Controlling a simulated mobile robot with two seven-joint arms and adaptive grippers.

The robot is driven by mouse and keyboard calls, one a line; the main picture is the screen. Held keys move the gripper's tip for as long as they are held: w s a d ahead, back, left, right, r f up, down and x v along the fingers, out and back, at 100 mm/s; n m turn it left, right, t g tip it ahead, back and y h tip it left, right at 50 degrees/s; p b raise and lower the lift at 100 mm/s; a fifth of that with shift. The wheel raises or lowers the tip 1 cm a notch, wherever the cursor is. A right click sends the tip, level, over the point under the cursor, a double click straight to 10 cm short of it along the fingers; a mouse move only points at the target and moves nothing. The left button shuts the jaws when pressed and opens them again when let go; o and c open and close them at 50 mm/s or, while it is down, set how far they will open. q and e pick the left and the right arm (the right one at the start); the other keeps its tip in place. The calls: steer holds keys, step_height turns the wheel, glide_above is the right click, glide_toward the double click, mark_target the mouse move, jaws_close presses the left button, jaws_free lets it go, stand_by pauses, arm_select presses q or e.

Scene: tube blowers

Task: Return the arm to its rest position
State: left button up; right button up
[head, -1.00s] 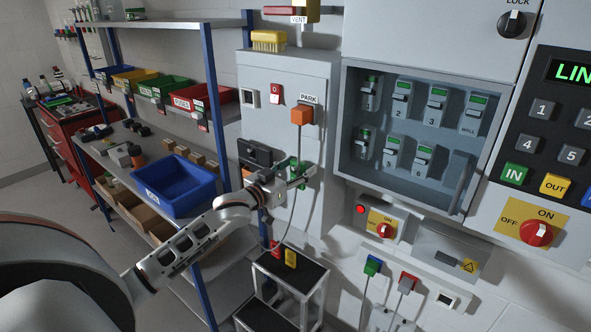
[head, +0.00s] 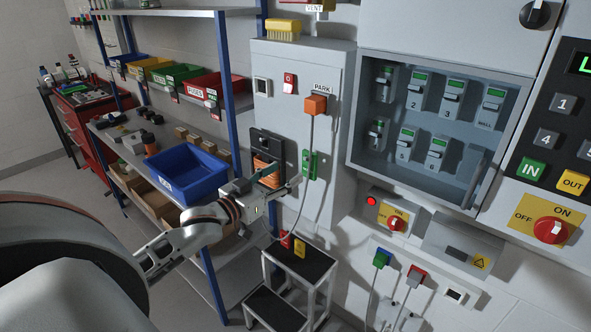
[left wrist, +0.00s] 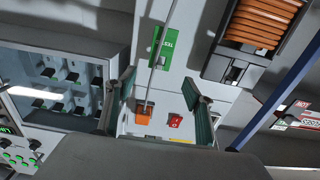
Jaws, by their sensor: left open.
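My left arm (head: 185,238) reaches in from the left of the head view, over the shelf side. Its gripper (head: 276,180) is open and empty, in front of the grey cabinet (head: 335,140), near a black-framed opening with an orange coil (head: 268,170). The green test plate (head: 310,165) is just right of the fingers. In the left wrist view, the two dark green fingers (left wrist: 158,102) stand apart with nothing held between them. The green test plate (left wrist: 163,45) and orange plug (left wrist: 143,113) show beyond them. My right gripper is not in view.
The shelf rack with a blue bin (head: 188,178) stands close behind and left of the arm. A black step stool (head: 303,262) is below the gripper. A cable hangs from the orange park plug (head: 316,104). The breaker box (head: 440,120) is to the right.

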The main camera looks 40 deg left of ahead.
arm_select(q)
steer(key=s+d+f+g, duration=0.1)
steer(key=s+d+f, duration=0.1)
steer(key=f, duration=0.5)
steer(key=s+d+f+g, duration=0.1)
steer(key=s+d+f, duration=0.15)
steer(key=f, duration=0.45)
steer(key=s+d+f+m+g, duration=0.1)
steer(key=s+d+f+g, duration=0.1)
steer(key=s+d+f, duration=0.6)
steer(key=s+d+f+m+g, duration=0.2)
steer(key=s+d+f, duration=0.7)
steer(key=f, duration=0.5)
steer(key=shift+s+f+g+h, duration=0.25)
steer(key=shift+s+g+h, duration=0.15)
steer(key=shift+s+g, duration=0.55)
steer(key=shift+s, duration=0.1)
